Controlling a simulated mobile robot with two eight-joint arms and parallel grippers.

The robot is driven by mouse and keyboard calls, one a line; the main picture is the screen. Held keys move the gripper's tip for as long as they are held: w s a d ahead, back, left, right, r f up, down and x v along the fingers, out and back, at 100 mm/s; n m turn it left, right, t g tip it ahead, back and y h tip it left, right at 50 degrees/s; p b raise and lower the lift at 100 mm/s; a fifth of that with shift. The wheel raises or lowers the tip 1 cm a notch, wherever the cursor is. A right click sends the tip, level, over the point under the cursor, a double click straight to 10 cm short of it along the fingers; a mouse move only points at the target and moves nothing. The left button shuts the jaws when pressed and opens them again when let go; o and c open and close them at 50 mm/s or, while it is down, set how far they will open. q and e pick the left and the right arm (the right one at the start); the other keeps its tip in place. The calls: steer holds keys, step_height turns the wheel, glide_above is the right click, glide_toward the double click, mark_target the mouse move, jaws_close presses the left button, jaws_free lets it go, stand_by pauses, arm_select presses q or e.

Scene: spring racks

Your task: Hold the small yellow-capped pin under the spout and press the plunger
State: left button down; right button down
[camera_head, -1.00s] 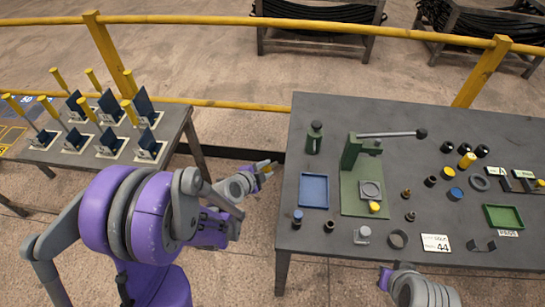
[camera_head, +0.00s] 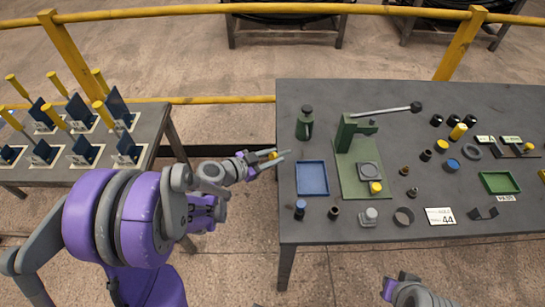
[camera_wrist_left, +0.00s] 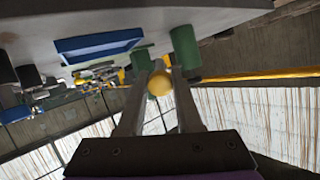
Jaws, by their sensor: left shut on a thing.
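My left gripper (camera_head: 283,157) is shut on the small yellow-capped pin (camera_head: 272,155) at the table's left edge. In the left wrist view the round yellow cap (camera_wrist_left: 159,84) sits between the two fingers; the rest of the pin is hidden. A dark green bottle-like dispenser (camera_head: 305,124) stands upright on the table, beyond and right of the gripper. In the wrist view a green cylinder (camera_wrist_left: 186,54) shows just past the fingertips. The spout and plunger are too small to make out. Only part of my right arm shows at the bottom; its jaws are out of view.
A blue tray (camera_head: 312,193) lies near the gripper on the grey table (camera_head: 385,98). A green lever press (camera_head: 350,135) stands right of the dispenser. Several small caps and parts and a green tray (camera_head: 499,190) lie farther right. A rack table (camera_head: 155,150) stands at left.

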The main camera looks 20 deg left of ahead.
mark_target(290, 151)
arm_select(q)
steer(key=shift+b+x, duration=1.2)
steer(key=shift+x, duration=3.8)
